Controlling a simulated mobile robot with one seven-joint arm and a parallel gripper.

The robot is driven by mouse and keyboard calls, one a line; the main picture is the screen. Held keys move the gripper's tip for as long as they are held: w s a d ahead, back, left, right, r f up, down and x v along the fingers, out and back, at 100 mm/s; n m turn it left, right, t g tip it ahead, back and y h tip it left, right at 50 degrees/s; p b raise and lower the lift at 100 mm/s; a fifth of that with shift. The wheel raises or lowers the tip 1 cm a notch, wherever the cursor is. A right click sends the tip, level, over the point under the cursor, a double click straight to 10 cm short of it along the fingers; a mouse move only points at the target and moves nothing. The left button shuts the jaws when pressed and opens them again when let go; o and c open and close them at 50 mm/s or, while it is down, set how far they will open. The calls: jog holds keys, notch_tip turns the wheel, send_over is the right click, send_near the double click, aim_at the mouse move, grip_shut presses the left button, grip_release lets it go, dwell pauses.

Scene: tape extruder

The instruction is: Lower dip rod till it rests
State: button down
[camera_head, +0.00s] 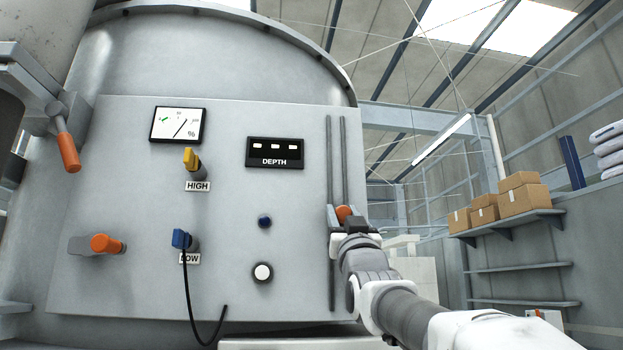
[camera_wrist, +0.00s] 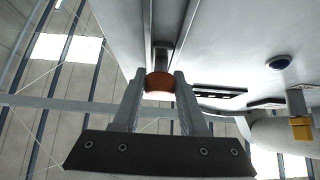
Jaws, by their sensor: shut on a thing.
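The dip rod's orange knob (camera_head: 344,212) sits on the pair of dark vertical rails (camera_head: 337,160) at the panel's right side. My gripper (camera_head: 345,222) is shut on this knob from below and in front. In the wrist view the orange knob (camera_wrist: 160,84) lies between the two fingers of my gripper (camera_wrist: 160,90), with a grey stem behind it running into the rail slot. The knob stands around mid-height on the rails. The depth display (camera_head: 275,152) shows three lit white segments, too small to read as digits. The rails' lower part is partly hidden by my gripper.
The grey panel (camera_head: 120,200) carries a percent gauge (camera_head: 177,125), a yellow HIGH plug (camera_head: 190,158), a blue LOW plug (camera_head: 181,238) with a black cable, a blue button (camera_head: 264,221) and a white knob (camera_head: 262,272). Orange-ended handles (camera_head: 106,244) stand left. Boxes (camera_head: 522,195) rest on a right shelf.

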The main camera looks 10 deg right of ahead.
jog(key=shift+f+b, duration=1.85)
jog(key=shift+f, duration=0.1)
jog(key=shift+c, duration=1.8)
grip_release()
jog(key=shift+r, duration=0.15)
jog(key=b+v, duration=0.4)
jog(key=v, duration=1.3)
jog(key=shift+s, duration=0.2)
